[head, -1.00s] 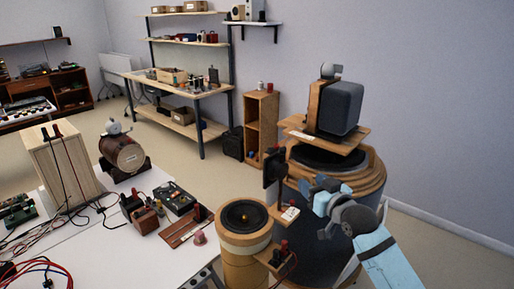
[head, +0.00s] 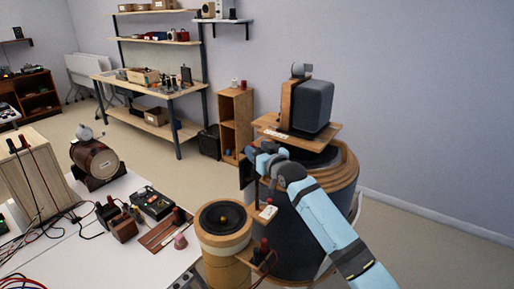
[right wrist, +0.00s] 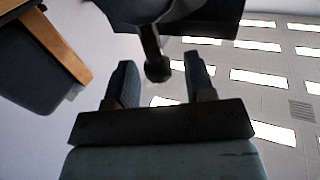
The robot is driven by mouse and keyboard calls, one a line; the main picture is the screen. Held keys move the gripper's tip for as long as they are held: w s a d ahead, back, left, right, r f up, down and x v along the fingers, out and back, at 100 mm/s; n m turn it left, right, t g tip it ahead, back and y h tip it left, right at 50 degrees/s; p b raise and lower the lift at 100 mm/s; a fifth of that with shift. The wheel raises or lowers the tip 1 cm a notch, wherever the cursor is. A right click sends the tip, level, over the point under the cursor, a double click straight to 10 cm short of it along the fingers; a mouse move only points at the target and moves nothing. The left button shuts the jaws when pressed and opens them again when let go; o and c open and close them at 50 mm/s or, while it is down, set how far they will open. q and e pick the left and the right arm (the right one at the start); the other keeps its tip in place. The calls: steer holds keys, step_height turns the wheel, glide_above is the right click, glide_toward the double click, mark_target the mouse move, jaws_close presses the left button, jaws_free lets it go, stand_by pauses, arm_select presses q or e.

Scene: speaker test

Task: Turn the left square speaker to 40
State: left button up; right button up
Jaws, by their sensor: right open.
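A small dark square speaker (head: 246,172) stands on a thin post, left of the large round speaker and partly hidden by my right gripper. My right gripper (head: 258,158) is at this dark square speaker in the head view. In the right wrist view my right gripper (right wrist: 160,82) is open, its two fingers on either side of a dark rod with a round tip (right wrist: 157,68). I cannot tell whether they touch it. A larger grey square speaker (head: 312,104) with a wooden side sits higher, to the right. My left gripper is not in view.
A large round speaker (head: 315,225) with a wooden rim stands under the grey one. A smaller round wooden speaker (head: 222,230) stands in front. A white table (head: 120,240) with cables and small devices is at left. The right wall side is free.

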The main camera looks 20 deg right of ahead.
steer(key=shift+w+a, duration=0.1)
steer(key=shift+w, duration=0.2)
jaws_close()
